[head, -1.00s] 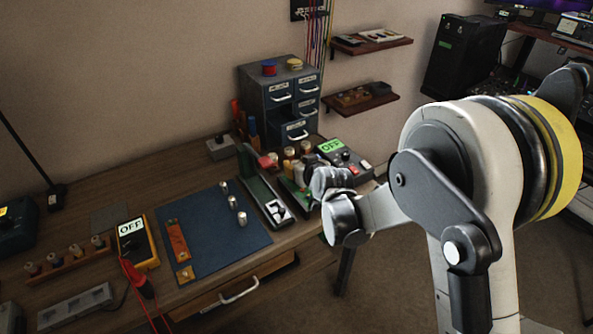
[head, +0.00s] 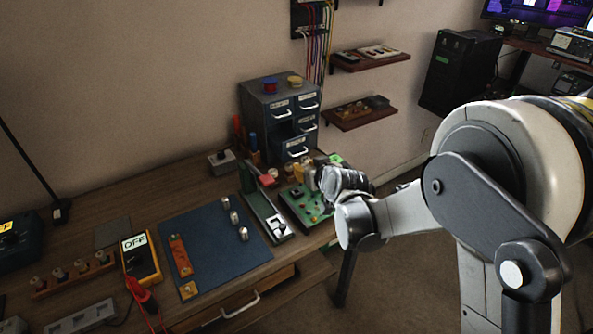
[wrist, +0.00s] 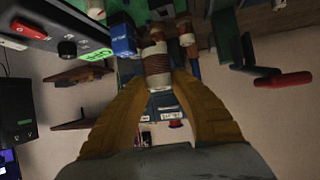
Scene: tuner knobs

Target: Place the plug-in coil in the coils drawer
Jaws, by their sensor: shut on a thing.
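The plug-in coil (wrist: 156,64), a pale cylinder with copper-brown winding, stands between the two yellow-brown fingers of my gripper (wrist: 158,80) in the wrist view. The fingers are shut on it. In the head view my gripper (head: 318,178) is above the green circuit board (head: 308,212), and the coil is hard to make out there. The grey-blue drawer cabinet (head: 254,113) stands behind, at the back of the bench. One lower drawer (head: 298,147) sticks out open towards the front. The drawer labels are too small to read for certain.
Several other coils stand around the board. A green-based device with a red handle (head: 266,180) is left of it. A grey box with a green display (head: 336,158) is partly behind my gripper. A blue mat (head: 200,255) lies left. Shelves (head: 360,113) hang right of the cabinet.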

